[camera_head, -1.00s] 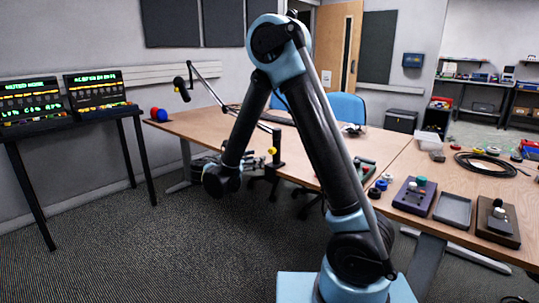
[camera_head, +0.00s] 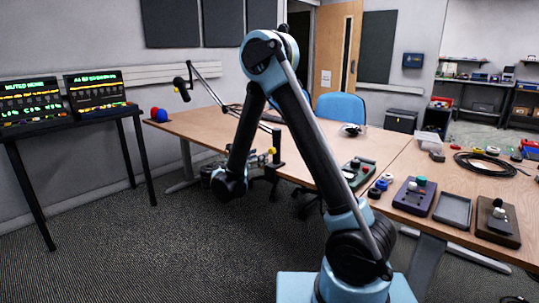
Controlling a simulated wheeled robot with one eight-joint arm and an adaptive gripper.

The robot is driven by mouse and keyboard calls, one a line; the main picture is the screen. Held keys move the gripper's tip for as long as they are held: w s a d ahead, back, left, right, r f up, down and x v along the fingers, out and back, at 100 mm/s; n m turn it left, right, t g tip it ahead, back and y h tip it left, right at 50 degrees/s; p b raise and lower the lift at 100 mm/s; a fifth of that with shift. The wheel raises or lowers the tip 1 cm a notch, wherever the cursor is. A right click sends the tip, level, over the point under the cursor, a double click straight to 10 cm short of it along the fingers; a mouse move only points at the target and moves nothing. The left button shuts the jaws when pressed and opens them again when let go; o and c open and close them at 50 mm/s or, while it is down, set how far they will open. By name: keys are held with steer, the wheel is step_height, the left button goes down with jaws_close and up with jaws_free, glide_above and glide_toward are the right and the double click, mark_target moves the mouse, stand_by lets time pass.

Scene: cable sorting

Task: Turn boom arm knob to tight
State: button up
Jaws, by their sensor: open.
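The boom arm (camera_head: 212,90) is a thin dark arm rising from the table's near edge, with a black microphone (camera_head: 181,88) at its far end. Its black clamp post (camera_head: 276,147) stands at the edge. A small yellow knob (camera_head: 271,151) shows beside the post. My arm comes down in front of the table, its wrist left of and below the knob. My gripper (camera_head: 254,160) is small in the picture, open, just left of the knob. Whether the fingers touch or surround the knob, I cannot tell. The knob's setting is too small to read.
A red ball and a blue ball (camera_head: 160,115) lie at the table's left end. Control boxes (camera_head: 414,195) and a grey tray (camera_head: 453,210) lie at right.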

mark_target(270, 151)
steer(key=x, duration=0.8)
steer(key=c, duration=1.1)
